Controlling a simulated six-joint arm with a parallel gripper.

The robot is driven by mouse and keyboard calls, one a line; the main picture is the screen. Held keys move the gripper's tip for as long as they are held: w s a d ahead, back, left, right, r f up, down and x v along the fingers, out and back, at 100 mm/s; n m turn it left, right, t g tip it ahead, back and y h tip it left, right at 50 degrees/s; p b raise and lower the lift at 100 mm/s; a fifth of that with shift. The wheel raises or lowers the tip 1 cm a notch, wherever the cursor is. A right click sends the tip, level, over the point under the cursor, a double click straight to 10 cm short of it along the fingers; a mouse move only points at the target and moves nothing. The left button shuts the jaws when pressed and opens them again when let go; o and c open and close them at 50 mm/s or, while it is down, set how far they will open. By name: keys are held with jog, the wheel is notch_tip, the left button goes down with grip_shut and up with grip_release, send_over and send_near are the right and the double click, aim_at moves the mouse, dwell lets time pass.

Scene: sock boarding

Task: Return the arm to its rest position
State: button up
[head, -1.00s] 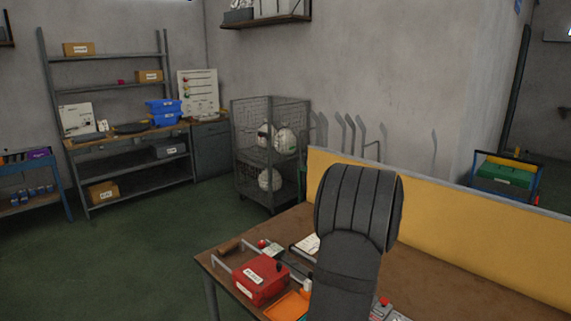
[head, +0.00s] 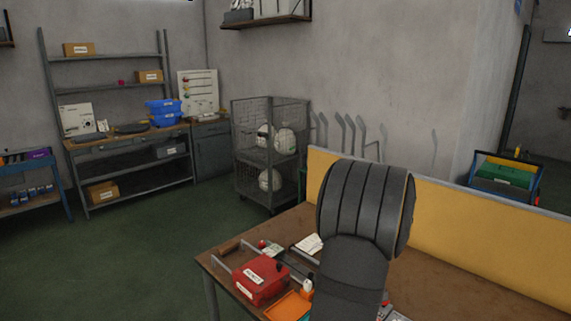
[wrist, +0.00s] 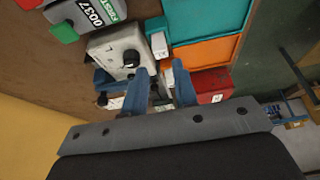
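My gripper (wrist: 160,78) shows in the wrist view, with two blue fingers spread apart and a gap between them. I see nothing clearly held; a small white item shows past the gap. The gripper hangs over the workbench (head: 430,285), near a grey box with black knobs (wrist: 115,52). In the head view only a thick dark link of my arm (head: 363,210) shows, raised over the bench; the gripper is hidden there.
A red box (head: 260,280) and an orange tray (head: 288,306) sit on the bench's left part. The wrist view also shows a teal tray (wrist: 205,20). A yellow panel (head: 480,240) runs along the bench's back. A wire cage (head: 270,150) stands beyond.

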jog(key=v, duration=0.5)
jog(key=x, duration=1.2)
jog(key=shift+f, duration=0.2)
notch_tip(320, 180, up, 5)
jog(key=shift+f, duration=0.15)
jog(key=s+d+r, duration=0.7)
jog(key=s+d, duration=0.1)
jog(key=s, duration=0.1)
jog(key=s+d+m+h, duration=0.2)
jog(key=s+d+m, duration=0.2)
jog(key=d+m, duration=0.3)
jog(key=s+d+f+m+h, duration=0.1)
jog(key=s+d+m+h, duration=0.1)
jog(key=s+d+m, duration=0.5)
jog(key=s+d+m+h, duration=0.2)
jog(key=d+m, duration=0.2)
jog(key=d, duration=0.7)
jog(key=shift+w+a+f, duration=0.25)
jog(key=shift+w+f, duration=0.2)
jog(key=shift+w, duration=0.2)
jog(key=shift+w+a+f, duration=0.2)
jog(key=shift+w+f, duration=0.25)
jog(key=shift+w, duration=0.15)
jog(key=shift+w+a+f, duration=0.25)
jog(key=shift+w+f, duration=0.2)
jog(key=shift+w, duration=0.2)
